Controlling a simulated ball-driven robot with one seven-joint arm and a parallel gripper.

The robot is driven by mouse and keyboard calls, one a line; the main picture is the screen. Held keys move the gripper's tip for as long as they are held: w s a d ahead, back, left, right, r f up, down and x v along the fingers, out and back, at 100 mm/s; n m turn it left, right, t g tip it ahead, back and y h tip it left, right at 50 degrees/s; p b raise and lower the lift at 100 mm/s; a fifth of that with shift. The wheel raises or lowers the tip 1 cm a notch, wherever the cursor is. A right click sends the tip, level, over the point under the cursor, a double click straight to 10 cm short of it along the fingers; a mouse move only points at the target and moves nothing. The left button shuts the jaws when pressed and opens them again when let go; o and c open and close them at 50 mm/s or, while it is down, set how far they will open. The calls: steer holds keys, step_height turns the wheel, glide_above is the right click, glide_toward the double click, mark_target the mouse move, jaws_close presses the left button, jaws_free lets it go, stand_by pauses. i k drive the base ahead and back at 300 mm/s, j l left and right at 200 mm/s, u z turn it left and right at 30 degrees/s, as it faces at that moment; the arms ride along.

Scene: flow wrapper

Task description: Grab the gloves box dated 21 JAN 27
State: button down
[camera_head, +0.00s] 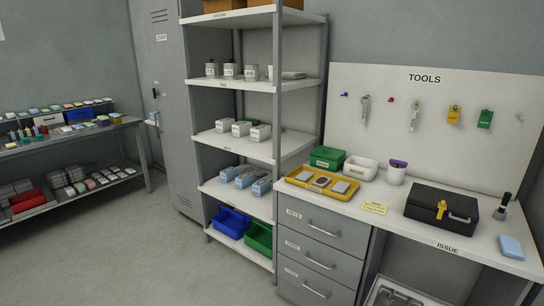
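No box can be read as dated 21 JAN 27; the print is too small. On the shelf unit, several small blue and grey boxes (244,180) stand in a row on the lower shelf. Several white-grey boxes (241,129) stand on the shelf above. I cannot tell which of these are gloves boxes. My gripper is not in view.
The shelf unit (208,191) holds blue (230,222) and green (258,238) bins at the bottom. A grey locker (167,110) stands to its left. A workbench (392,213) with drawers, a tray (322,182) and a black toolbox (441,208) stands right. Floor at front left is clear.

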mark_target(229, 175)
steer(key=i+j+u, duration=0.1)
steer(key=i+j, duration=0.15)
steer(key=i, duration=0.4)
steer(key=i+j+u, duration=0.1)
steer(key=i+j, duration=0.15)
steer(key=i, duration=0.4)
steer(key=i+j+u, duration=0.1)
steer(key=i, duration=0.55)
steer(key=i+j, duration=0.15)
steer(key=i, duration=0.5)
steer(key=j+u, duration=0.05)
